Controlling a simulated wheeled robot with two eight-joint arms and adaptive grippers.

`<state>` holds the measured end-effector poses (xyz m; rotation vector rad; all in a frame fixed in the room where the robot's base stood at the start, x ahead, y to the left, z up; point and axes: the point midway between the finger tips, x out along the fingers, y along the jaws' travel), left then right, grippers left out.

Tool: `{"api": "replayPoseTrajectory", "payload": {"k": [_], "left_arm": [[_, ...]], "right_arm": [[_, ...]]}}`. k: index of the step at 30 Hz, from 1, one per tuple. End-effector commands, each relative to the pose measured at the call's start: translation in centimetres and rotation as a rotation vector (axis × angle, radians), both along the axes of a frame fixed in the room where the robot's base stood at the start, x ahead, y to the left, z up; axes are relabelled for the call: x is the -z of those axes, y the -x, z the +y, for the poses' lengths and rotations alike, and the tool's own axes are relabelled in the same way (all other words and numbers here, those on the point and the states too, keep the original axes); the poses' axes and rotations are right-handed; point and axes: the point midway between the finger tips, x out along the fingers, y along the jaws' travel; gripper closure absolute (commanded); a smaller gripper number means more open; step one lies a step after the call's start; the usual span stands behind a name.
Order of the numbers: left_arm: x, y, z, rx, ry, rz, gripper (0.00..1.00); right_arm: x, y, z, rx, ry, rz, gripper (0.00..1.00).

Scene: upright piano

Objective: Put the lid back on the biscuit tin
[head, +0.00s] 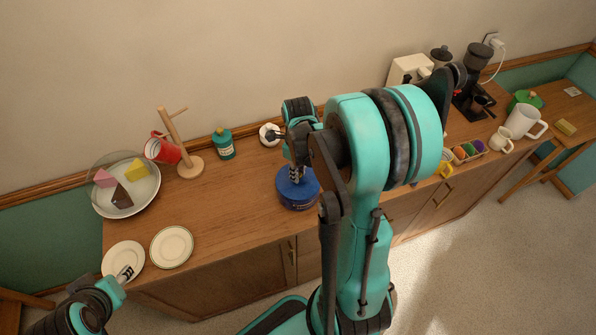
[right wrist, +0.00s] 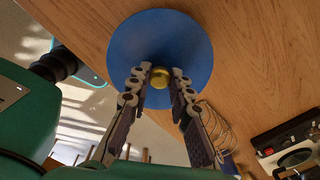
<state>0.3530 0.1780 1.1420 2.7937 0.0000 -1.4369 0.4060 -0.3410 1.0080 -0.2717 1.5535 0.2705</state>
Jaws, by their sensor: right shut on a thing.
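The round blue biscuit tin (head: 298,196) stands on the wooden counter near its front edge. My right gripper (head: 294,174) is directly above it, pointing down. In the right wrist view, the blue disc-shaped lid (right wrist: 160,38) has a gold knob (right wrist: 160,77), and the right gripper's fingers (right wrist: 159,80) are shut on this knob. The lid is on or just above the tin; I cannot tell if it is fully seated. The lid hides the tin in the wrist view. My left gripper (head: 125,273) is at the lower left by a white plate; its opening is unclear.
Two plates, one of them this rimmed plate (head: 172,247), lie on the counter's left. Behind are a cake dish (head: 140,207), a wooden mug stand (head: 189,168) and a teal bottle (head: 223,145). Mugs and a coffee grinder (head: 478,70) stand at right. Counter left of the tin is clear.

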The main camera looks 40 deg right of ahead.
Motion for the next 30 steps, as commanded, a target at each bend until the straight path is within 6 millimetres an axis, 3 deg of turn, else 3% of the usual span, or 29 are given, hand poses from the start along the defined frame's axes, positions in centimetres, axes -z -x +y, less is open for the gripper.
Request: {"api": "replayPoseTrajectory", "payload": {"k": [28,29,30], "left_arm": [[0.21,0.00,0.00,0.000,0.000,0.000,0.60],[0.21,0.00,0.00,0.000,0.000,0.000,0.60],[0.21,0.00,0.00,0.000,0.000,0.000,0.60]], "right_arm": [[0.02,-0.01,0.00,0.000,0.000,0.000,1.00],[0.02,-0.01,0.00,0.000,0.000,0.000,0.72],[0.02,-0.01,0.00,0.000,0.000,0.000,0.62]]}}
